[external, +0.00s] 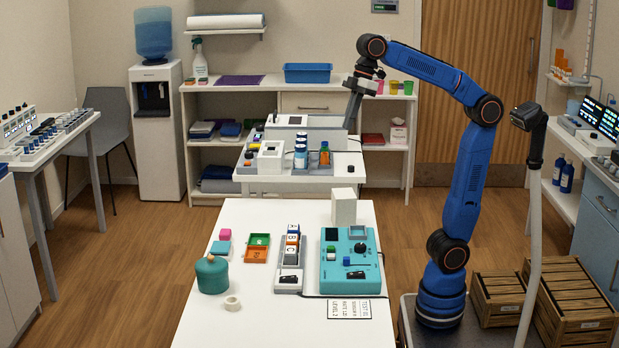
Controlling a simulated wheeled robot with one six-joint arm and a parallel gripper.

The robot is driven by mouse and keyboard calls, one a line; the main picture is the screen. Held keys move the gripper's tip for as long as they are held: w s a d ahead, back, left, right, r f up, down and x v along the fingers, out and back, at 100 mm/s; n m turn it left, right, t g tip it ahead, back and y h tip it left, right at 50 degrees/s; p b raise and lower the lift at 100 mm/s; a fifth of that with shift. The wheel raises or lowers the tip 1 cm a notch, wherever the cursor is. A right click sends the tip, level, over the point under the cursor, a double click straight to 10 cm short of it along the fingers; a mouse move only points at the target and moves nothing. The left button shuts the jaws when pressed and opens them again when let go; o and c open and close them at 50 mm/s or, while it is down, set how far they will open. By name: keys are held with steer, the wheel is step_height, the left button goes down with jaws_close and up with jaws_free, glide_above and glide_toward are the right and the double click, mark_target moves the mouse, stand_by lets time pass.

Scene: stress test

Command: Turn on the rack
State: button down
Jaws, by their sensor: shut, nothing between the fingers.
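A narrow grey rack-like unit (278,276) lies on the front white table, with several small coloured blocks in a row and a black switch-like part (289,279) at its near end. I cannot tell the switch's position, or for certain that this is the rack. A teal panel (333,283) with small knobs, buttons and a slider stands just right of it. My gripper (351,116) is shut and empty, raised well behind the front table, near the grey-white device on the back table in the picture. It appears apart from all of these.
The front table (205,320) also holds a teal jar (211,276), a white ring (232,303), green and orange trays (256,254), and a white block (344,206). Bottles (300,157) and a grey-white device (320,130) crowd the back table. Wooden crates (570,310) stand at right.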

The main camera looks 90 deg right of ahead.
steer(key=w+a+n+g+y, duration=0.1)
steer(key=w+a+n, duration=0.2)
steer(key=w+a, duration=0.55)
steer(key=w+a+n+g, duration=0.1)
steer(key=w+a+n, duration=0.3)
steer(key=a, duration=0.8)
steer(key=w+a+f+n+g, duration=0.1)
steer(key=w+a+f+n, duration=0.15)
steer(key=a, duration=0.45)
steer(key=w+a+f+n, duration=0.1)
steer(key=a+f, duration=0.3)
steer(key=a, duration=0.4)
steer(key=w+a+f+n+g, duration=0.1)
steer(key=w+a+f, duration=0.15)
steer(key=a, duration=0.45)
steer(key=shift+s+d+f, duration=0.1)
steer(key=shift+s+f, duration=0.05)
steer(key=shift+f, duration=0.7)
steer(key=shift+s+f, duration=0.2)
steer(key=shift+f, duration=0.6)
steer(key=shift+s+d+f, duration=0.1)
steer(key=shift+s+f, duration=0.05)
steer(key=shift+f, duration=0.7)
steer(key=shift+a+f, duration=0.1)
glide_above(292, 278)
steer(key=d, duration=0.1)
steer(key=f, duration=1.2)
steer(key=shift+w+d, duration=0.15)
steer(key=shift+d, duration=0.05)
steer(key=shift+f, duration=0.65)
